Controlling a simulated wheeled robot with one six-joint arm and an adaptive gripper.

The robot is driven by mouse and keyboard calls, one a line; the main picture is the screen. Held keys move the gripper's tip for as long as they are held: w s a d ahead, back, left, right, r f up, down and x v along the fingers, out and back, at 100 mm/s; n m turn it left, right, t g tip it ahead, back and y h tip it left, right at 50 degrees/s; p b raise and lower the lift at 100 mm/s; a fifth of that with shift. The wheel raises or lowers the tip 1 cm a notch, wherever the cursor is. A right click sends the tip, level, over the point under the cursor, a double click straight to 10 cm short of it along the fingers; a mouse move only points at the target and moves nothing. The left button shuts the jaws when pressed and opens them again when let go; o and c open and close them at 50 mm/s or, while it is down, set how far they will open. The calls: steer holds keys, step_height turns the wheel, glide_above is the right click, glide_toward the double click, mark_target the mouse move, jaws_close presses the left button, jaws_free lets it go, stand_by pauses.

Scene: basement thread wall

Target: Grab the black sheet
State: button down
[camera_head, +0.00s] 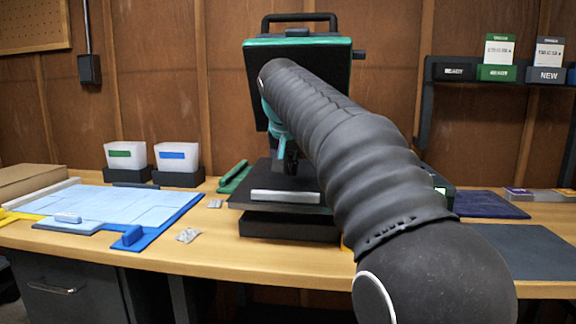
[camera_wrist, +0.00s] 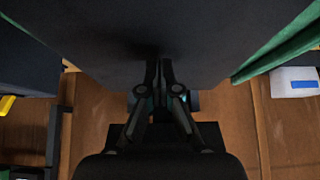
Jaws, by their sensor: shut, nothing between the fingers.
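A machine like a heat press stands mid-table with its teal-edged upper plate (camera_head: 345,75) raised. A flat black surface (camera_head: 255,196) lies on its lower part; I cannot tell whether this is the black sheet or the plate itself. My gripper (camera_head: 286,168) is shut and empty, pointing down close over this surface, partly hidden by my arm. In the wrist view, the closed fingertips (camera_wrist: 159,62) sit against a wide dark surface (camera_wrist: 110,35) filling the upper middle. I cannot tell whether they touch it. A dark grey flat sheet (camera_head: 515,252) lies at the table's right.
A blue cutting board (camera_head: 95,208) with a pale sheet lies at left. Two white bins (camera_head: 176,155) stand behind it. A green-handled tool (camera_head: 235,178) is beside the press. A navy folded cloth (camera_head: 490,205) lies at right, below a wall shelf (camera_head: 440,72).

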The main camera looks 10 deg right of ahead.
mark_target(293, 178)
steer(key=w, duration=0.1)
steer(key=w+d, duration=0.1)
steer(key=w, duration=0.1)
steer(key=w+p, duration=0.1)
steer(key=w, duration=0.1)
steer(key=shift+d, duration=0.35)
steer(key=shift+f, duration=0.85)
steer(key=shift+s+a+b, duration=0.3)
steer(key=shift+s+b, duration=0.2)
steer(key=shift+s, duration=0.4)
steer(key=shift+r, duration=0.1)
steer(key=shift+r+p, duration=0.55)
steer(key=shift+r, duration=0.25)
